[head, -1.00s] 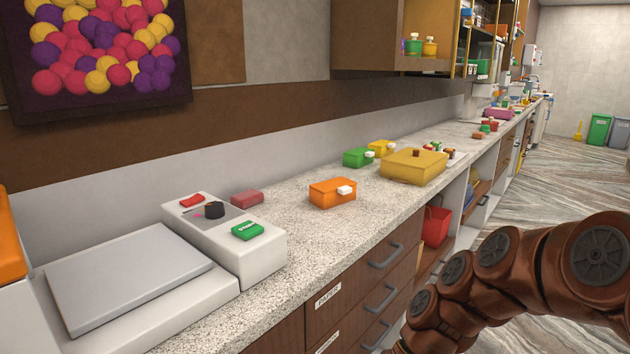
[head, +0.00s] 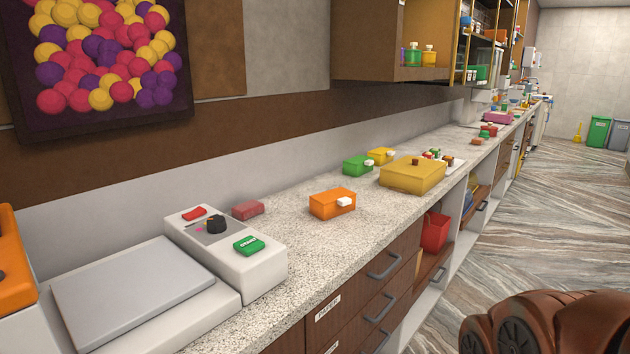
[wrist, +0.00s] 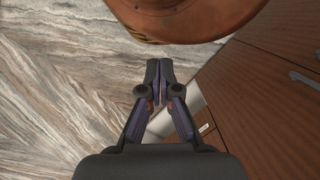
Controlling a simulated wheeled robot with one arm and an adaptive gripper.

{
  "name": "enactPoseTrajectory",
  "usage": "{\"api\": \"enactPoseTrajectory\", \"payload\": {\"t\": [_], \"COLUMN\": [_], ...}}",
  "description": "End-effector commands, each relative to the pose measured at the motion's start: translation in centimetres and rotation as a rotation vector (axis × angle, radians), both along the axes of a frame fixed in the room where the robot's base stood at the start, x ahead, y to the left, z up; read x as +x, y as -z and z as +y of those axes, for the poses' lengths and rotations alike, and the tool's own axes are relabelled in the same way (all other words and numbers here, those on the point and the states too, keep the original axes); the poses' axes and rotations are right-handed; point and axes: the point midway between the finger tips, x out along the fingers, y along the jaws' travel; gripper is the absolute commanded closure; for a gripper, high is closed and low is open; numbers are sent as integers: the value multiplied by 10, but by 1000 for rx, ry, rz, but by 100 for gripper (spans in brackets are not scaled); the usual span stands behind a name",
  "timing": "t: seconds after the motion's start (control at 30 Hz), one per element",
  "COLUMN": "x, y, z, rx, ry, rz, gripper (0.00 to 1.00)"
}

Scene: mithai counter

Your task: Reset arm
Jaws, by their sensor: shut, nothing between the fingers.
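My gripper (wrist: 158,68) shows in the wrist view with its two fingers together and nothing between them. It hangs over the floor (wrist: 60,80), beside the brown drawer fronts (wrist: 265,85). A copper-brown part of my own body fills the top of that view. In the head view my arm (head: 550,325) shows only at the bottom right corner, and the gripper is out of that picture.
The speckled counter (head: 290,245) runs away along the wall. On it stand a scale-like machine (head: 135,285), an orange box (head: 332,203), a green box (head: 357,165) and a yellow box (head: 412,175). Drawer handles (head: 384,265) stick out. The floor (head: 530,220) at right is clear.

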Motion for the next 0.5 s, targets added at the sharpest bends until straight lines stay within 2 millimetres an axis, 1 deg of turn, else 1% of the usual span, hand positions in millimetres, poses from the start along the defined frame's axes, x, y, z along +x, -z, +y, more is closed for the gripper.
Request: {"api": "enactPoseTrajectory", "payload": {"t": [0.03,0.17,0.5], "x": [0,0,-2], "y": [-18,-47,-132], "z": [0,0,1], "rx": [0,1,3], "ry": [0,0,1], "rz": [-4,-14,-44], "gripper": [100,100,100]}}
